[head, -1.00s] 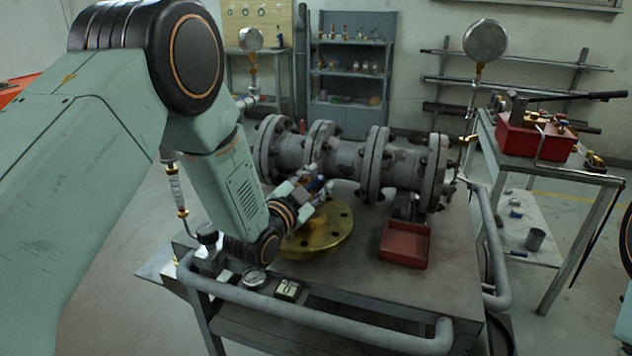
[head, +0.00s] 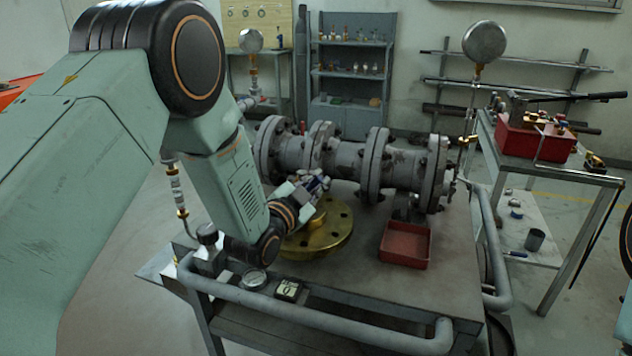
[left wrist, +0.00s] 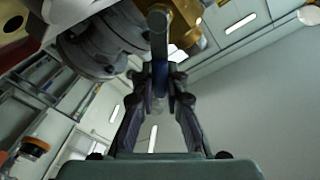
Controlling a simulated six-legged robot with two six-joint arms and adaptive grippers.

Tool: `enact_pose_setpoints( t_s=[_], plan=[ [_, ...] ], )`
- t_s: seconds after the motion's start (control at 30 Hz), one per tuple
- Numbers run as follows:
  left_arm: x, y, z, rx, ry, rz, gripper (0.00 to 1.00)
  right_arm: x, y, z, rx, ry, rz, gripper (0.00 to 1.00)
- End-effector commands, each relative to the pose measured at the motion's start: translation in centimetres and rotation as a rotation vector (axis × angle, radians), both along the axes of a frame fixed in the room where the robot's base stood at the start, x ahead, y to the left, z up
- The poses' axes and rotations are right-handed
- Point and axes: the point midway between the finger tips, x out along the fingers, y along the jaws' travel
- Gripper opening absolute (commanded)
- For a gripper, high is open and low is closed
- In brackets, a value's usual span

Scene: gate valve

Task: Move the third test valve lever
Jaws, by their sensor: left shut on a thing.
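My left gripper (head: 318,183) is above the brass flange (head: 335,238), in front of the grey flanged pipe (head: 343,158). The lever's rounded end lies close to a brass valve body (left wrist: 184,22). In the head view the lever is mostly hidden by the gripper and too small to make out clearly. My right gripper is not in view.
A red tray (head: 405,246) sits on the bench, right of the brass flange. A bent grey rail (head: 320,318) runs along the bench's front edge. A red toolbox (head: 535,138) stands on the right-hand cart.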

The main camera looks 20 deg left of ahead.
Motion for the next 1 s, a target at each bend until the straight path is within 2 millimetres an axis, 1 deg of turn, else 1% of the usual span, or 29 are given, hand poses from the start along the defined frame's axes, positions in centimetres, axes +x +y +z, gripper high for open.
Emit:
enact_pose_setpoints(
  t_s=[0.2, 0.4, 0.63, 0.67, 0.7, 0.93, 1.0],
  plan=[
    [0.03, -0.07, 0.05, 0.011, -0.001, -0.001, 0.0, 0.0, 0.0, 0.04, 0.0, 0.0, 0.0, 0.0],
    [0.06, -0.43, -0.23, 0.089, 0.004, -0.001, 0.0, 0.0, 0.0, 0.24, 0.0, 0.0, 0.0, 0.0],
    [0.07, -0.41, -0.26, 0.091, 0.003, 0.001, 0.0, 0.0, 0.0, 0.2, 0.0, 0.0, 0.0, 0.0],
    [0.07, -0.41, -0.26, 0.091, 0.003, 0.001, 0.13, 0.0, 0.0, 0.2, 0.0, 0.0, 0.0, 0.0],
    [0.07, -0.41, -0.26, 0.09, 0.004, 0.001, 0.17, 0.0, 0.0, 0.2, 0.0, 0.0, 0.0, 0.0],
    [0.05, -0.4, -0.3, 0.09, 0.004, 0.0, 0.36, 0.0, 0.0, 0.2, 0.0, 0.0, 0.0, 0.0],
    [0.05, -0.4, -0.31, 0.09, 0.004, 0.0, 0.36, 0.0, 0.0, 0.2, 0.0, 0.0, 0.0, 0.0]
  ],
)
